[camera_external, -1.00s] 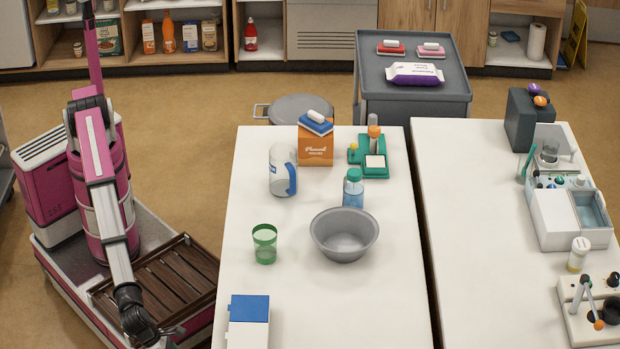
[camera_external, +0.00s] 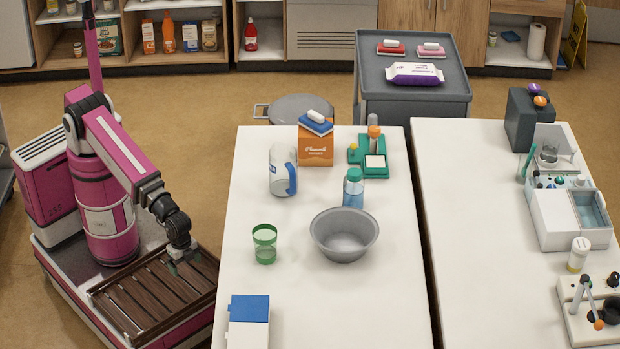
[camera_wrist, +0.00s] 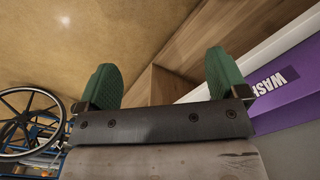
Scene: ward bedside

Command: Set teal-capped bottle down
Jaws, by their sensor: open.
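The teal-capped bottle (camera_external: 353,190), clear with blue liquid, stands upright on the left white table (camera_external: 300,310), behind the grey bowl. My gripper (camera_external: 186,264) is over the slatted brown deck of my base, left of the table and well apart from the bottle. In the wrist view my gripper (camera_wrist: 160,85) shows two green fingers spread wide with nothing between them. The bottle does not show in the wrist view.
Near the bottle are a grey bowl (camera_external: 344,240), a green cup (camera_external: 264,244), a white jug (camera_external: 283,171), an orange carton (camera_external: 315,148) and a green stand (camera_external: 372,163). A blue-and-white box (camera_external: 248,320) is at the front. The table's right front is clear.

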